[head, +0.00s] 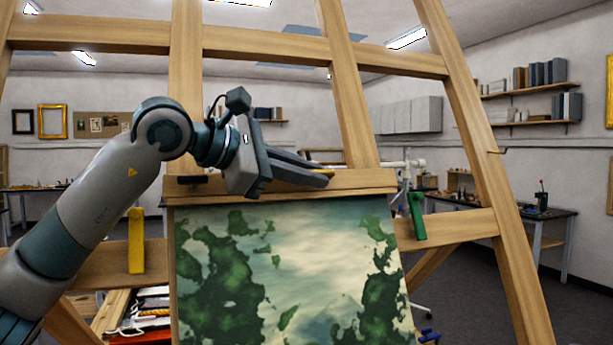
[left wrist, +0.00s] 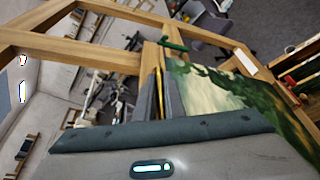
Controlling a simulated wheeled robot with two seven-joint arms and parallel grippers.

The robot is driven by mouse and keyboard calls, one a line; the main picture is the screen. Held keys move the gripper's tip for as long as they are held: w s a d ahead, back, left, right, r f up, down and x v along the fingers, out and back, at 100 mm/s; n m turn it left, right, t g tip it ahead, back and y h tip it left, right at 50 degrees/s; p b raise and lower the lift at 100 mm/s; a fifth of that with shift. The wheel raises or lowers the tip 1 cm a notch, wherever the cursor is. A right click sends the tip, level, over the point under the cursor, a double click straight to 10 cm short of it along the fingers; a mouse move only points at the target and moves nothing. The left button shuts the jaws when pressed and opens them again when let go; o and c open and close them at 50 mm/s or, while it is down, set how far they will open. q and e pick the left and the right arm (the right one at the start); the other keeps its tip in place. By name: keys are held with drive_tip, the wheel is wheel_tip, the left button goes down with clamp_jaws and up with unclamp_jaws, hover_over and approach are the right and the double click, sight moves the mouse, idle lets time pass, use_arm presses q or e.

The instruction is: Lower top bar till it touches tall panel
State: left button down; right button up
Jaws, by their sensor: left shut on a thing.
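The wooden top bar (head: 365,182) lies across the easel's middle uprights, just above the tall panel (head: 325,245), which is painted in green and cream. The bar's lower edge runs along the panel's top edge; I cannot tell whether they touch. My left gripper (head: 328,177) reaches in from the left and is shut at the top bar on a narrow yellow part, which shows between the fingers in the left wrist view (left wrist: 157,92). The fingers hide part of the bar. The panel also shows in the left wrist view (left wrist: 205,90). My right gripper is not in view.
A yellow clip (head: 136,240) is left of the panel and a green clip (head: 416,215) is right of it. The slanted easel legs (head: 490,170) and upper crossbar (head: 265,46) frame the space. Benches and shelves stand well behind.

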use_arm(q)
drive_tip(key=shift+f, duration=0.15)
drive_tip(key=c, duration=1.8)
unclamp_jaws()
drive_tip(key=shift+c, duration=0.2)
